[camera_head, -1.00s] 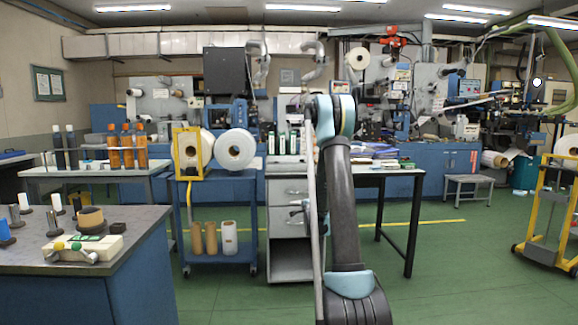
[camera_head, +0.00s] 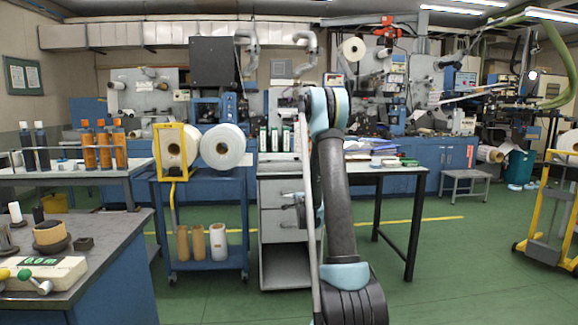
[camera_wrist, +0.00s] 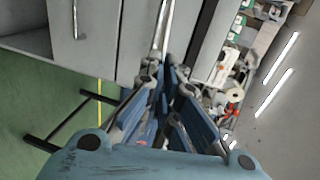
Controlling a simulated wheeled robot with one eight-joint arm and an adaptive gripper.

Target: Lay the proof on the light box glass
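I cannot make out the proof or the light box glass for certain. Pale sheets (camera_head: 357,157) and a pale box-like thing (camera_head: 390,161) lie on the black-legged table (camera_head: 414,220), partly behind my arm. In the head view my arm stands upright in the middle and hides its own end. In the wrist view my gripper (camera_wrist: 168,72) has its blue-padded fingers close together, pointing at the grey drawer cabinet. A thin bright strip runs beyond the fingertips. I cannot tell whether it is held or belongs to the background.
The grey drawer cabinet (camera_head: 278,224) stands directly behind my arm. A blue cart (camera_head: 208,271) with white rolls is left of it. A bench (camera_head: 100,275) fills the near left. A yellow trolley (camera_head: 545,229) stands at right. Green floor is open at front right.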

